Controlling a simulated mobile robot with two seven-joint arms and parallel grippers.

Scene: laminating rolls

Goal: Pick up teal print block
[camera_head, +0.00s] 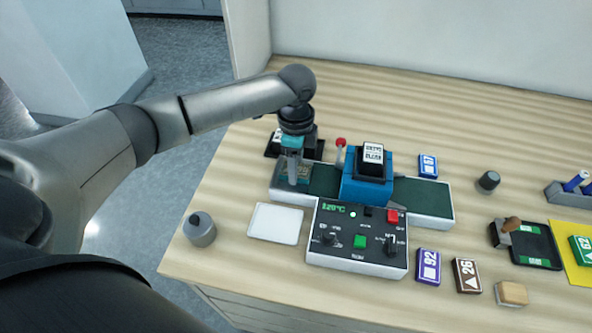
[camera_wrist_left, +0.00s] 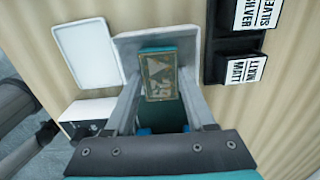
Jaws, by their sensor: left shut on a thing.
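The teal print block (camera_wrist_left: 161,81), with a gold patterned face showing a triangle, is between the two fingers of my left gripper (camera_wrist_left: 160,92) in the left wrist view. My left gripper (camera_head: 295,178) is shut on the block over the left end of the laminator's dark green belt. In the head view the block (camera_head: 304,173) is partly hidden behind the fingers. I cannot tell whether it touches the belt. My right gripper is not in view.
The blue laminator housing (camera_head: 362,188) straddles the belt, with a red-knobbed lever (camera_head: 340,143) beside it. In front are a control box (camera_head: 358,254) and white tray (camera_head: 275,223). Numbered blocks, including a purple one (camera_head: 428,266), lie to the right. A grey weight (camera_head: 200,230) stands front left.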

